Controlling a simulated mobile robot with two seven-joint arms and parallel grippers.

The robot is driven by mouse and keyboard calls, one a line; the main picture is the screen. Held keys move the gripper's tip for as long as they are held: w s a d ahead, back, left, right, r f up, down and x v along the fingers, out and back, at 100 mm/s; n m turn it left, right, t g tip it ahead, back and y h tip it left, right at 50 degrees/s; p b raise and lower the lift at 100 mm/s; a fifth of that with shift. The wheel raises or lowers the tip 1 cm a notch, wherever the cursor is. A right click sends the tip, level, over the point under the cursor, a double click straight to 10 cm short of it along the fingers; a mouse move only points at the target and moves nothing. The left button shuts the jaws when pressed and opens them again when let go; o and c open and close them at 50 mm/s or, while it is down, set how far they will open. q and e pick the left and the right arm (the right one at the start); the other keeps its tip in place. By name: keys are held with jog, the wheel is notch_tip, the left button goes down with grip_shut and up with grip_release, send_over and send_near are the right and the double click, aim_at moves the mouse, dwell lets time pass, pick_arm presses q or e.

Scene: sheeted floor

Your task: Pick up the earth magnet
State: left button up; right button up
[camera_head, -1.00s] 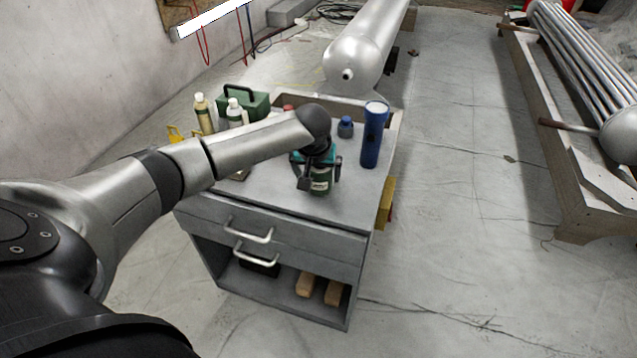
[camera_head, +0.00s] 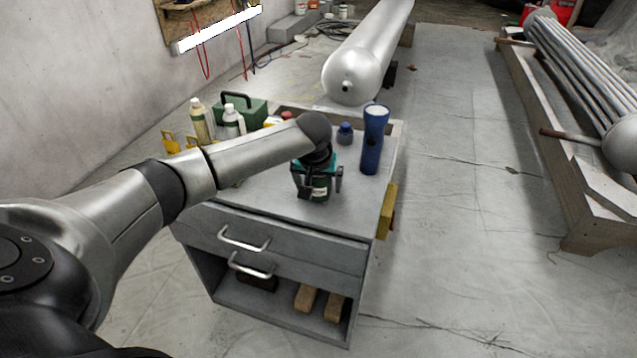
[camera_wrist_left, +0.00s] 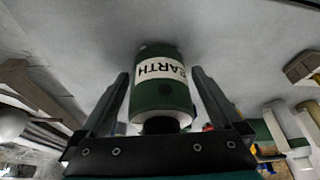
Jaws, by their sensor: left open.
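The earth magnet (camera_wrist_left: 160,88) is a dark green cylinder with a white band lettered "EARTH". In the left wrist view it stands between the two fingers of my left gripper (camera_wrist_left: 160,92), with a gap showing on each side near the fingertips. In the head view the magnet (camera_head: 320,187) is on the grey cabinet top near its front edge, partly covered by the gripper. My left gripper (camera_head: 318,190) is open around it. My right gripper is in neither view.
The grey cabinet (camera_head: 270,212) has drawers with handles. A blue flashlight (camera_head: 374,140) stands right of the gripper, and a small blue bottle (camera_head: 345,133) behind it. Bottles (camera_head: 200,122) and a green toolbox (camera_head: 245,110) stand at the back left. The cabinet's front right top is clear.

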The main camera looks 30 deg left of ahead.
pick_arm(q)
grip_shut()
dwell(0.7)
